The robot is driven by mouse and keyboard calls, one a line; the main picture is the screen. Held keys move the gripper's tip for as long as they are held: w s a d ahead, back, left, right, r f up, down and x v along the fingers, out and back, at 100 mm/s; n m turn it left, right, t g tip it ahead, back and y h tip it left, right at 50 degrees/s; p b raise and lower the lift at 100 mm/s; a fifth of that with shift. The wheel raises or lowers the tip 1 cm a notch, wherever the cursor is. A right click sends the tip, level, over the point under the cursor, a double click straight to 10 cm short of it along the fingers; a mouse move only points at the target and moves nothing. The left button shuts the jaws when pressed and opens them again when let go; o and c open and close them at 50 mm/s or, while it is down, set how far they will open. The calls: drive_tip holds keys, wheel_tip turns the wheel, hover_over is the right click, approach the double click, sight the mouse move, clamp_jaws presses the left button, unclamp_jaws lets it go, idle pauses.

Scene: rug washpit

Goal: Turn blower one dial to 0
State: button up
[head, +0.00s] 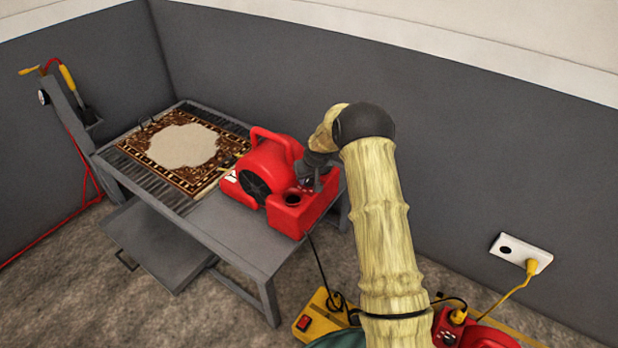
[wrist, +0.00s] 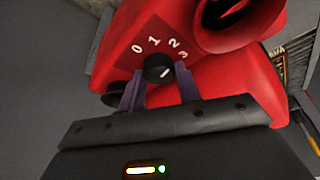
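A red blower (head: 272,172) stands on the right part of the grey table. Its black dial (wrist: 158,68) faces my gripper in the wrist view, with the white numbers 0, 1, 2 and 3 in an arc above it. A short pale mark on the dial slants up to the right, roughly toward the 2 and 3 side. My gripper (wrist: 160,84) has one finger on each side of the dial, and both fingertips appear to touch its edges. In the head view my gripper (head: 313,176) is at the blower's right end, where the dial is hidden.
A patterned rug (head: 142,158) lies on the slatted table (head: 240,238). A yellow box with a red switch (head: 318,318) and another red machine (head: 478,338) are on the floor. A wall socket (head: 508,248) holds a yellow plug. A wand stand (head: 70,105) is at the left.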

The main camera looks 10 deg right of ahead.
drive_tip(key=shift+c, duration=1.2)
drive_tip(key=shift+n, duration=0.3)
drive_tip(key=n+y+p, duration=0.1)
drive_tip(key=n+p, duration=0.1)
drive_tip(key=n, duration=0.1)
drive_tip(key=shift+d+r+g, duration=0.1)
drive_tip(key=shift+d+g, duration=0.05)
drive_tip(key=shift+g, duration=0.15)
drive_tip(key=n, duration=0.2)
drive_tip(key=n+y+p, duration=0.1)
drive_tip(key=shift+w+n+g+y, duration=0.1)
drive_tip(key=shift+n+g+y, duration=0.2)
drive_tip(key=shift+n, duration=0.1)
drive_tip(key=n+g, duration=0.1)
drive_tip(key=n, duration=0.1)
drive_tip(key=n+g+y, duration=0.1)
drive_tip(key=n, duration=0.2)
drive_tip(key=shift+w+d+f, duration=0.1)
drive_tip(key=shift+f, duration=0.1)
drive_tip(key=shift+w+n+g+b, duration=0.1)
drive_tip(key=shift+n+g+b, duration=0.65)
drive_tip(key=shift+n, duration=1.05)
drive_tip(key=shift+r, duration=0.1)
